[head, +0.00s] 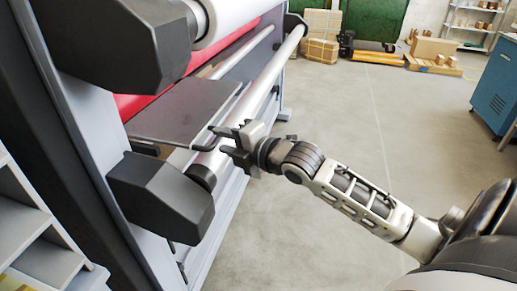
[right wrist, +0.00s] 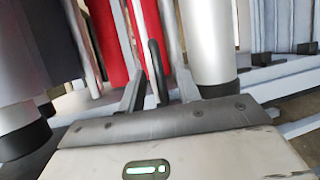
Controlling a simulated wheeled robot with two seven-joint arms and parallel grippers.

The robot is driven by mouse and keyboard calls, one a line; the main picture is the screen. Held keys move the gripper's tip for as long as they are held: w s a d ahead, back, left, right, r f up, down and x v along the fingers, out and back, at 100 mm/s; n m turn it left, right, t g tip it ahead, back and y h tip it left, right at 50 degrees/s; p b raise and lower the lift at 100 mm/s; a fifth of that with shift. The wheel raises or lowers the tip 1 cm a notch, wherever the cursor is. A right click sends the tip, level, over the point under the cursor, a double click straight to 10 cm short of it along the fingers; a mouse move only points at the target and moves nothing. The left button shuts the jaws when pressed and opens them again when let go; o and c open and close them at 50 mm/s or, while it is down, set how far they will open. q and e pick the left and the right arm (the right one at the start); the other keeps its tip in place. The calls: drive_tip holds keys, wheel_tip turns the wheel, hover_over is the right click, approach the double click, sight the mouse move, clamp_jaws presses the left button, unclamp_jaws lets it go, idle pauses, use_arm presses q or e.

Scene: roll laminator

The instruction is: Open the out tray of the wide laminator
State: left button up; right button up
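The wide laminator (head: 115,125) fills the left of the head view. Its out tray (head: 185,112) is a dark grey flat panel lying between the rollers. A thin black handle (head: 205,149) sticks out at the tray's near right edge. My right gripper (head: 219,141) is at this handle, with its fingers pointing toward the machine. In the right wrist view the black handle (right wrist: 157,72) stands between the two spread fingers (right wrist: 160,92), with gaps beside it. Whether a finger touches the handle I cannot tell. My left gripper is not in view.
A silver roller (head: 265,85) runs close beside my right gripper; it also shows in the right wrist view (right wrist: 208,45). A dark roller end block (head: 160,197) juts out below. Open floor (head: 345,130) lies to the right, with boxes (head: 318,35) and a blue cabinet (head: 497,85) beyond.

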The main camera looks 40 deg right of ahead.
drive_tip(key=v, duration=1.3)
drive_tip(key=shift+s, duration=0.4)
drive_tip(key=shift+d+r, duration=0.1)
drive_tip(key=s+a+f+m+g+h, duration=0.1)
drive_tip(key=s+a+f+m, duration=0.1)
drive_tip(key=f+m, duration=0.55)
drive_tip(key=s+a+f+m+g+h, duration=0.15)
drive_tip(key=f+m, duration=0.25)
drive_tip(key=f, duration=0.6)
drive_tip(key=s+a+f+m+g+y, duration=0.1)
drive_tip(key=a+f+m, duration=0.3)
drive_tip(key=a, duration=0.2)
drive_tip(key=s+a+f+m+g+y, duration=0.1)
drive_tip(key=s+a+f+m, duration=0.1)
drive_tip(key=a, duration=0.5)
wheel_tip(320, 180, down, 2)
drive_tip(key=shift+s+a+f+m, duration=0.1)
drive_tip(key=shift+s+a+m, duration=0.2)
drive_tip(key=shift+m, duration=0.55)
drive_tip(key=shift+d, duration=0.15)
